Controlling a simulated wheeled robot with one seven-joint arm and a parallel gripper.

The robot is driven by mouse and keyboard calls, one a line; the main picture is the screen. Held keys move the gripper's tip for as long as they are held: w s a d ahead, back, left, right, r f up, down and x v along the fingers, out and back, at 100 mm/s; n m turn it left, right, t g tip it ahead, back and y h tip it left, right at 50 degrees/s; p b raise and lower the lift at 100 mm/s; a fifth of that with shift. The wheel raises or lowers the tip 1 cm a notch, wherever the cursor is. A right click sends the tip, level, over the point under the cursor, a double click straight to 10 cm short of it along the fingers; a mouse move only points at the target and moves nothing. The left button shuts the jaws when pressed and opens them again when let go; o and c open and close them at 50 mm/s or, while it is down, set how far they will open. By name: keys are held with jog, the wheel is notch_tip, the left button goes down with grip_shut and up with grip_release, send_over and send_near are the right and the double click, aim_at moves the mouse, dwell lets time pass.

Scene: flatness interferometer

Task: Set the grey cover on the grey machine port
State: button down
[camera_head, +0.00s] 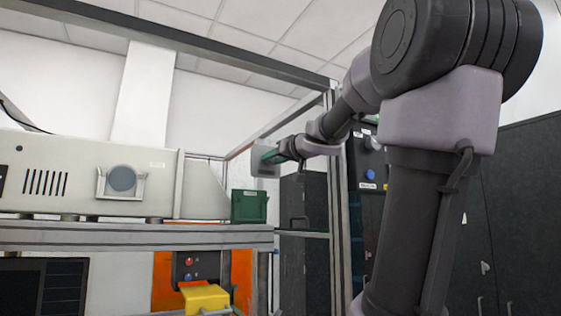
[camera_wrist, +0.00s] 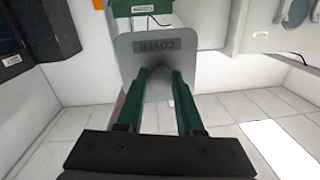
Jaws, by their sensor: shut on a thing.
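The grey cover (camera_head: 262,159) is a flat plate held up in the air in the head view. In the wrist view the cover (camera_wrist: 130,50) shows its rounded plate, marked COVER, with a stub on it between the fingers. My gripper (camera_head: 281,154) is shut on the cover; its green fingers (camera_wrist: 159,78) close on both sides of the stub in the wrist view. The grey machine port (camera_head: 122,180) is a round grey face in a pale bracket on the front of the beige machine (camera_head: 50,178), well left of the cover and apart from it.
A green box (camera_head: 249,206) stands on the bench's right end, below the cover. A metal frame post (camera_head: 334,180) and top rail (camera_head: 170,35) enclose the bench (camera_head: 130,237). A yellow block (camera_head: 205,299) is lower down. The space before the machine looks clear.

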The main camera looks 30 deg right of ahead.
jog(key=w+a, duration=0.4)
jog(key=a, duration=0.9)
jog(key=w+a+r, duration=0.1)
jog(key=w+a, duration=0.3)
jog(key=a, duration=1)
jog(key=w+a+r, duration=0.1)
jog(key=w+a, duration=0.4)
jog(key=a, duration=0.8)
jog(key=shift+a+r, duration=0.2)
jog(key=shift+a, duration=0.1)
jog(key=shift+w, duration=0.15)
dwell(0.5)
jog(key=shift+w, duration=0.7)
jog(key=shift+w, duration=0.2)
jog(key=shift+w+f, duration=0.2)
jog(key=shift+w, duration=1.25)
jog(key=shift+f, duration=0.1)
dwell(0.6)
